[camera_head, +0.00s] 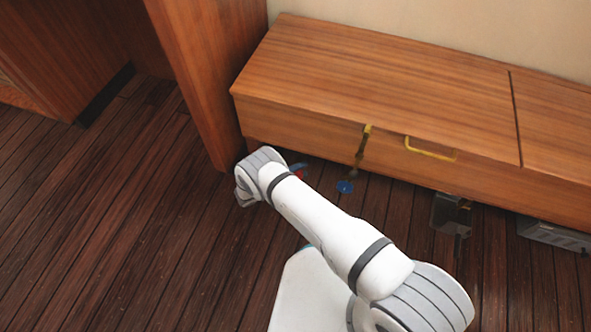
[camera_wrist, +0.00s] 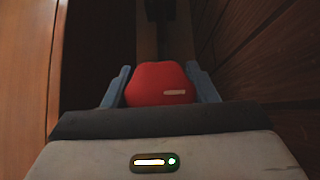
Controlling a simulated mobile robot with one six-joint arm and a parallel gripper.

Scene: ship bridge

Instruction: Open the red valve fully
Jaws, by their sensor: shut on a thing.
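The red valve (camera_wrist: 160,80) shows in the wrist view as a rounded red handle with a small pale mark on it. My gripper (camera_wrist: 161,88) has one blue-grey finger on each side of the red handle and is shut on it. In the head view, a small part of the red valve (camera_head: 299,170) shows just past my white arm, low by the front of the wooden bench. How far the valve is turned cannot be told.
A blue valve (camera_head: 345,187) sits right of the red one, below the wooden bench (camera_head: 380,85) with a yellow handle (camera_head: 430,149). A dark box (camera_head: 451,212) and grey unit (camera_head: 555,235) lie further right. A wooden post (camera_head: 205,80) stands left. Floor at left is clear.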

